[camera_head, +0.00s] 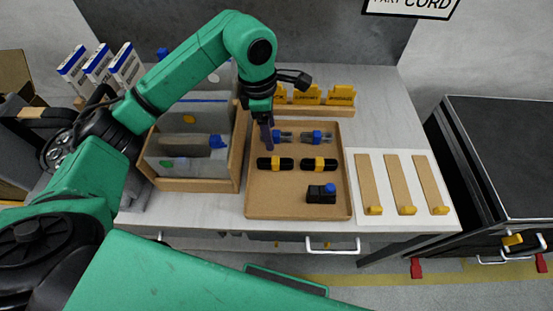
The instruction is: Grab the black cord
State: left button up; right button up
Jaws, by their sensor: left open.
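Two black bundles with yellow bands, which look like cords, lie side by side in the middle of a shallow brown tray (262,205): a left one (263,163) and a right one (330,165). My left gripper (268,147) points down over the tray's back left part, above and behind the left bundle. It is open, and I see nothing held in it. Its fingers overlap the view near a grey-and-blue part (284,136); I cannot tell the exact height. My right gripper is not in view.
The tray also holds another grey-and-blue part (317,137) and a black block with a blue knob (320,195). A wooden divider bin (200,185) stands close on the left, yellow pieces (307,96) behind, and wooden strips (405,185) on a white board to the right.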

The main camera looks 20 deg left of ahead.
aim_at(275, 160)
pick_arm(q)
jog(key=f+p, duration=0.1)
jog(key=f, duration=0.2)
jog(key=f+p, duration=0.1)
jog(key=f, duration=0.3)
jog(key=d+f+p, duration=0.1)
jog(key=f, duration=0.3)
jog(key=shift+s+p, duration=0.15)
jog(key=shift+p, duration=0.25)
jog(key=shift+d+f, duration=0.1)
jog(key=shift+f, duration=0.15)
grip_shut()
